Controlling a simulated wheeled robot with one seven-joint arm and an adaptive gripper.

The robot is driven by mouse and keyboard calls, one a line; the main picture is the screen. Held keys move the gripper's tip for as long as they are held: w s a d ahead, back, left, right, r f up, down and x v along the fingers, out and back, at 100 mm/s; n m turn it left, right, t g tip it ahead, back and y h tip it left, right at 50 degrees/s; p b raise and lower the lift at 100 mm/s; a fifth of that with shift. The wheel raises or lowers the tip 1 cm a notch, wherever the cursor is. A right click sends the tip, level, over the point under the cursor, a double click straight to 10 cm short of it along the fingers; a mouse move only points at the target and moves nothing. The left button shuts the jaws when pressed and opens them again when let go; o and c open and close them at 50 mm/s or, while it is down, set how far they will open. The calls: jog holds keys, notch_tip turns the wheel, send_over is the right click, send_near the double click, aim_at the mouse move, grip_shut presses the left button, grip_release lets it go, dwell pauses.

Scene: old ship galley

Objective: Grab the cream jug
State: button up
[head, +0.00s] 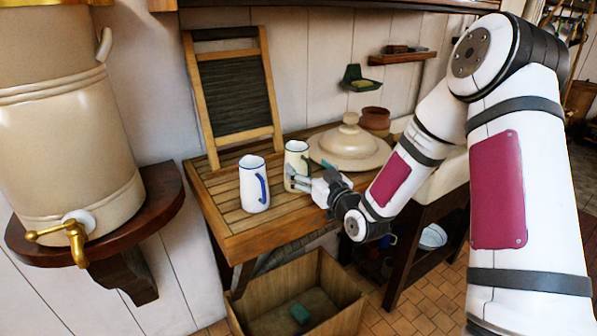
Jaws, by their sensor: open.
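The cream jug (297,156) stands upright on the slatted wooden board of the counter (224,193), in the middle of the head view. It has a dark rim. My gripper (296,178) is open at the jug's lower front right side, with its fingers reaching toward the jug from the right. The fingers hide part of the lower jug. I cannot tell whether they touch it or how far they reach around it. A white jug (253,184) with a blue handle stands just to the left, apart from my gripper.
A large cream lid (349,146) lies behind my gripper, with a brown pot (376,118) beyond it. A washboard (230,88) leans on the wall. A stoneware urn (65,120) with a brass tap stands at left. A wooden crate (245,310) is below the counter.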

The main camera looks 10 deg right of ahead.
aim_at(303, 161)
jog(key=shift+f+x, duration=0.2)
jog(key=shift+x, duration=3.35)
jog(key=shift+d, duration=0.2)
jog(key=c, duration=1.7)
jog(key=shift+o, duration=0.2)
jog(key=shift+w+r, duration=0.1)
jog(key=shift+r, duration=0.1)
jog(key=shift+r, duration=1.45)
jog(key=shift+s+r, duration=0.2)
jog(key=s+a+r, duration=0.1)
jog(key=s, duration=1.4)
jog(key=shift+s+r, duration=0.2)
jog(key=shift+s, duration=0.05)
